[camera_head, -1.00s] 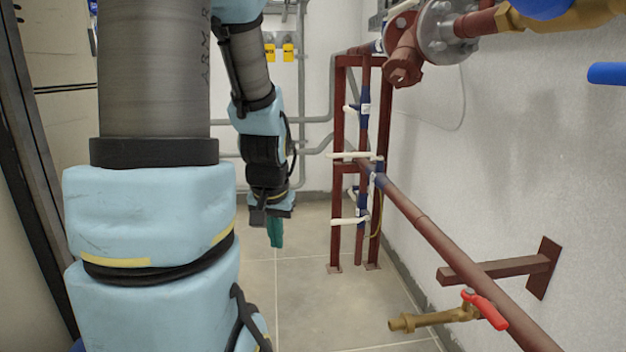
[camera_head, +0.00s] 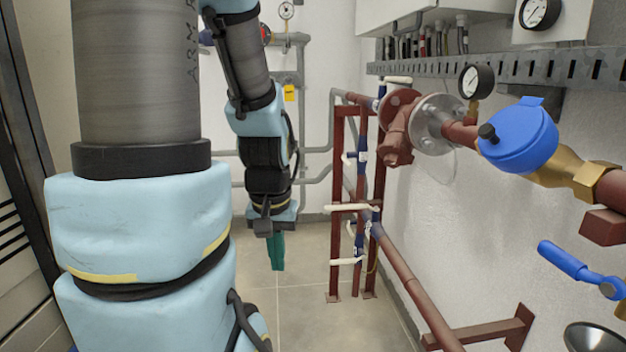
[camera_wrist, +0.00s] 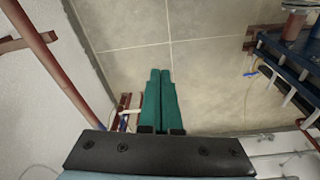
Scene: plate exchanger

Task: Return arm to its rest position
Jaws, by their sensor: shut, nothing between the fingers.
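My gripper (camera_head: 277,251) hangs pointing down at the end of my folded arm, left of the middle in the head view. Its green fingers are together and hold nothing. In the wrist view the two fingers (camera_wrist: 160,100) lie side by side, with bare floor tiles beyond their tips. The gripper is in free air, apart from the dark red pipe frame (camera_head: 335,230) to its right.
A dark red pipe (camera_head: 410,285) runs along the right wall. A blue water meter (camera_head: 520,138), a blue-handled valve (camera_head: 562,260) and a wall bracket (camera_head: 490,333) are at the right. The tiled floor (camera_head: 310,315) below the gripper is clear.

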